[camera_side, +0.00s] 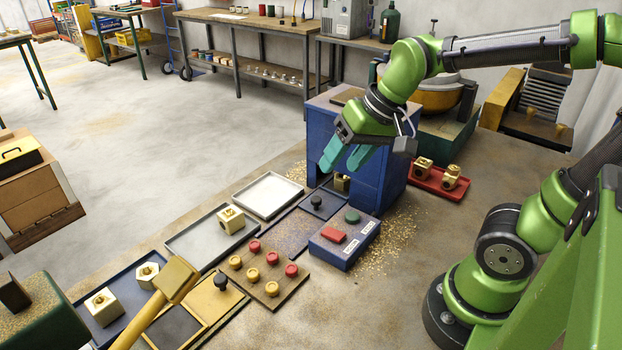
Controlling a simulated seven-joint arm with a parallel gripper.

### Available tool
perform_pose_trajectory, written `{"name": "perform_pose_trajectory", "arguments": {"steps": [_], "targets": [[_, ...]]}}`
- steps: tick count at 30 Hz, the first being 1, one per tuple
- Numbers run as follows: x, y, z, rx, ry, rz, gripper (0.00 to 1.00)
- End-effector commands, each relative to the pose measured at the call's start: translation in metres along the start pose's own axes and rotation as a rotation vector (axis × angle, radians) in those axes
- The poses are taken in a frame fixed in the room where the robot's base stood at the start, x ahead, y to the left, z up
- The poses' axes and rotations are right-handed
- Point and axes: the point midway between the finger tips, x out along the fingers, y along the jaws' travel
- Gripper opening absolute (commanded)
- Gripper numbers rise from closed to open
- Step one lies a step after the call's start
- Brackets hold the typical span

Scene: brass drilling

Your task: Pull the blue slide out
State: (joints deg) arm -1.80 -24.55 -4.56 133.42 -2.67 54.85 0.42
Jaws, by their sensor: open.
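The blue slide (323,210) is a flat dark-blue plate with a black knob (317,202) standing on its near part. It lies at the front opening of the blue drilling machine (362,190), and its far part is hidden there. A brass part (342,183) sits at the opening, behind the knob. My gripper (341,167) points down and left in front of the machine, with its two teal fingers spread apart. In the picture it is above the brass part and up and right of the knob. I see nothing between the fingers, and they appear apart from the knob.
A blue control box (343,243) with red and green buttons stands right of the slide's track (286,232). Grey trays (268,195) lie left. A board of red and yellow knobs (265,276), a yellow slide (207,300) and a mallet (175,280) lie nearer. A red tray (428,182) is right.

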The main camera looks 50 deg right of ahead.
Motion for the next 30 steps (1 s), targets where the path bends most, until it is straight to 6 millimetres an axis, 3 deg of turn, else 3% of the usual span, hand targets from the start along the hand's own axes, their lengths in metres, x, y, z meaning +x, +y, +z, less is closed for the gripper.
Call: {"name": "perform_pose_trajectory", "arguments": {"steps": [3, 10, 16, 19, 23, 30], "targets": [[0.021, 0.006, -0.035, 0.068, -0.092, 0.073, 0.54], [0.063, 0.032, -0.097, 0.211, -0.222, 0.253, 0.54], [0.076, 0.048, -0.134, 0.314, -0.258, 0.376, 0.54], [0.066, 0.046, -0.141, 0.346, -0.251, 0.387, 0.54], [0.073, 0.048, -0.134, 0.362, -0.268, 0.392, 0.54], [0.112, 0.062, -0.119, 0.362, -0.271, 0.392, 0.54]]}}
